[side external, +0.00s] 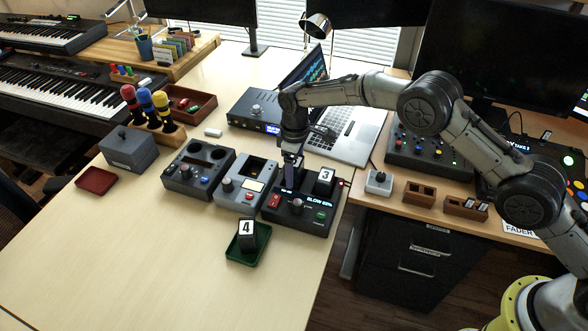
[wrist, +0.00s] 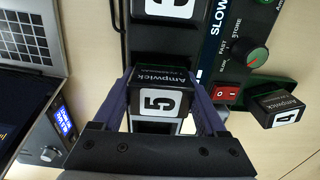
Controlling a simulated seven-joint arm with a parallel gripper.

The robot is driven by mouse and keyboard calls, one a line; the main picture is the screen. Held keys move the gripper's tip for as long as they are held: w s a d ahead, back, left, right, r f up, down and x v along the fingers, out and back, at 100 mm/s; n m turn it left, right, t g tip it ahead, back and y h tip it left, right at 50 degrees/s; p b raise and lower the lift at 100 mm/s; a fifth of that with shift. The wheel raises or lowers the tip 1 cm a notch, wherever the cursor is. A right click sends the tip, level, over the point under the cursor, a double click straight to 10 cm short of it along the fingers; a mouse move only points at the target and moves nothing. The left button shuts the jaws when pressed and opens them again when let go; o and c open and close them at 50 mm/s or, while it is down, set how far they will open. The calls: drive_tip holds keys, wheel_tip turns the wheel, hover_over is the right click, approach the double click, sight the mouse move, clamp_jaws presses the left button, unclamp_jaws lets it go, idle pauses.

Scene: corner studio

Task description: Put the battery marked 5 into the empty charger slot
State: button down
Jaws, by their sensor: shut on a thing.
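My gripper (wrist: 160,110) is shut on the black Ampwick battery marked 5 (wrist: 163,78), with its white label facing the wrist camera. In the side view my gripper (side external: 292,172) is low over the left part of the black charger (side external: 268,213). The battery marked 3 (side external: 325,180) stands in the charger's right side, and part of it shows in the wrist view (wrist: 165,10). The slot under my gripper is hidden, so I cannot tell how deep battery 5 sits. The battery marked 4 (side external: 247,234) stands in a green tray (side external: 234,255).
A grey device (side external: 240,196) and a dark device with two round wells (side external: 196,172) stand left of the charger. A laptop (side external: 352,138) and a box with a blue display (side external: 258,108) are behind.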

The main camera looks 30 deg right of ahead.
drive_tip(key=shift+s+d+r, duration=0.15)
drive_tip(key=shift+s, duration=0.05)
drive_tip(key=shift+w+a+r, duration=0.25)
drive_tip(key=shift+w, duration=0.05)
idle(0.8)
drive_tip(key=shift+f, duration=0.7)
drive_tip(key=shift+s+f, duration=0.1)
drive_tip(key=shift+f, duration=0.2)
drive_tip(key=shift+r, duration=0.5)
drive_tip(key=shift+r, duration=0.4)
drive_tip(key=shift+r, duration=0.15)
idle(0.4)
